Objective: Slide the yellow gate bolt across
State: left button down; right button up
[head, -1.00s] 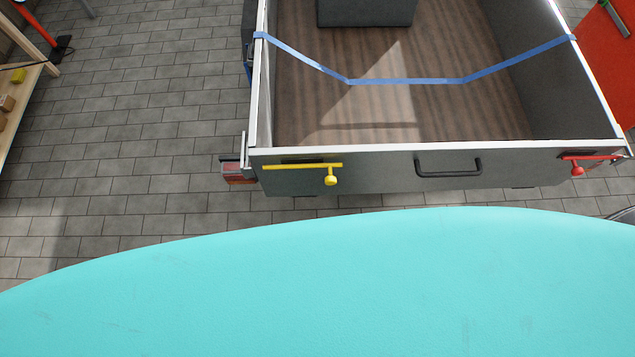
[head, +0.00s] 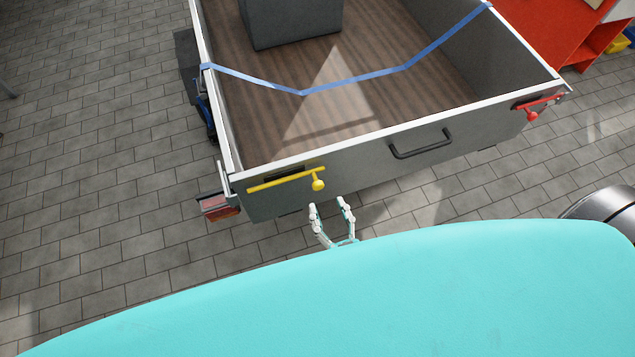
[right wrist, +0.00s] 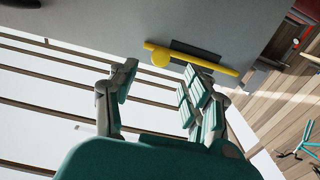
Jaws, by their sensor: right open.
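The yellow gate bolt (head: 287,180) is a rod with a round knob (head: 318,185) at its right end. It lies along the left part of the grey trailer tailgate (head: 350,166). My right gripper (head: 329,207) is open and empty, just below and slightly right of the knob, apart from it. In the right wrist view the bolt (right wrist: 205,61) and its knob (right wrist: 161,56) are beyond the open fingers (right wrist: 155,85), toward the top. My left gripper is not in view.
A tail light (head: 219,207) sticks out at the left corner. A blue strap (head: 350,84) crosses the trailer bed. The paved floor at left is clear.

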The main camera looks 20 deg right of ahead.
aim_at(318, 188)
jog(key=w+b, duration=0.1)
jog(key=w, duration=0.6)
jog(key=shift+w+a, duration=0.15)
jog(key=shift+w, duration=0.1)
grip_shut()
jog(key=shift+a, duration=0.15)
